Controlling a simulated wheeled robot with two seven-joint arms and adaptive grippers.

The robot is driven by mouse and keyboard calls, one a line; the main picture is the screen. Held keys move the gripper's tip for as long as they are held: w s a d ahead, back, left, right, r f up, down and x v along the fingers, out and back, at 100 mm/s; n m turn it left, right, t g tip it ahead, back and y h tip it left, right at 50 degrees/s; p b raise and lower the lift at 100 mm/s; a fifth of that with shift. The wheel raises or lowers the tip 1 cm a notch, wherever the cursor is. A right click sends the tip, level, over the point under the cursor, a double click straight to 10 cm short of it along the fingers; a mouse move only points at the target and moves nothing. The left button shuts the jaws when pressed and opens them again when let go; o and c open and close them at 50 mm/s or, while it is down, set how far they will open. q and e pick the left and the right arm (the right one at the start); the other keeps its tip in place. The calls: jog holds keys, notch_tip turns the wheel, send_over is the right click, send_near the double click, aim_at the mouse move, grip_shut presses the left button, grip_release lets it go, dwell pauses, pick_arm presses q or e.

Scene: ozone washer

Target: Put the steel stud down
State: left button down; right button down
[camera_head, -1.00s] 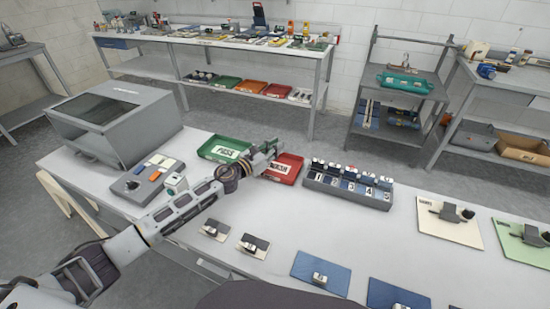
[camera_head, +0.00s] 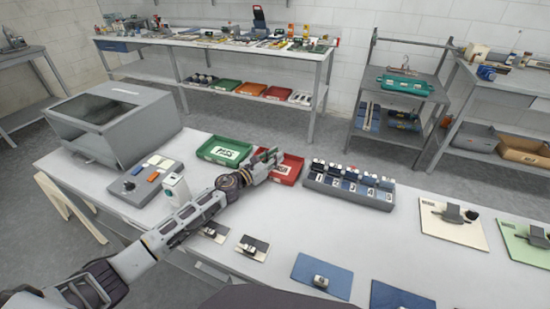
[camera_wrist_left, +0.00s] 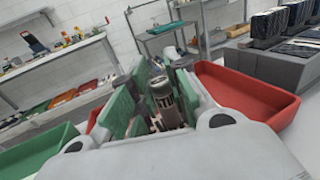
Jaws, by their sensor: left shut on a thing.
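My left gripper (camera_head: 266,165) reaches across the white bench to the red tray (camera_head: 289,169), in front of its left part. In the left wrist view its green-padded fingers (camera_wrist_left: 150,104) are shut on a short upright metallic cylinder, the steel stud (camera_wrist_left: 161,96). The stud's lower end is hidden between the fingers. In that view the red tray (camera_wrist_left: 245,93) lies to the right of the gripper and a green tray (camera_wrist_left: 40,152) to the left. In the head view the stud is too small to tell apart. My right gripper is not in view.
The green tray (camera_head: 224,151) is left of the red one. A numbered block rack (camera_head: 349,187) stands right of it. A grey box (camera_head: 117,125) and a button panel (camera_head: 146,179) are at the left. Small fixtures and blue mats (camera_head: 322,275) lie nearer. The middle bench is clear.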

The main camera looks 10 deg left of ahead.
pick_arm(q)
jog(key=shift+f, duration=0.1)
dwell(0.3)
jog(key=c, duration=1.4)
grip_release()
jog(key=shift+o, duration=0.2)
